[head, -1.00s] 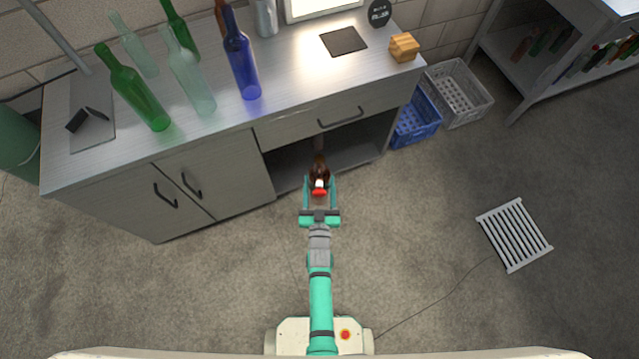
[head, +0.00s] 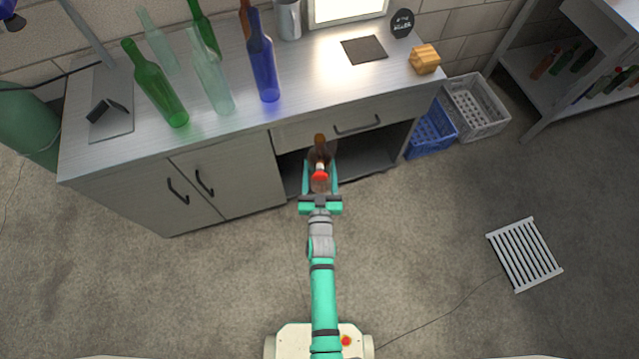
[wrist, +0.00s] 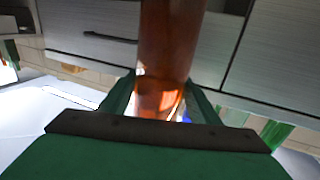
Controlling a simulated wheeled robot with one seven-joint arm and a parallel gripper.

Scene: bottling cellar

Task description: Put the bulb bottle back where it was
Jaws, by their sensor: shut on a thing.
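A brown glass bottle (head: 319,157), apparently the bulb bottle, is between the fingers of my gripper (head: 320,177). A narrow neck shows at its far end and a red patch at its near end. My gripper is shut on it in front of the open compartment (head: 365,152) under the drawer, with the bottle's far part at the opening. In the wrist view the brown bottle (wrist: 168,50) stands between the green fingers (wrist: 160,92) and runs out of the top of the picture. Its far end is hidden there.
The bench (head: 320,88) carries several bottles at left: green, pale and blue (head: 264,70). A dark mat (head: 364,49) and a wooden block (head: 424,58) lie at right. Blue (head: 431,132) and grey (head: 476,108) crates stand right of the compartment. A white slatted rack (head: 524,254) lies on open floor.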

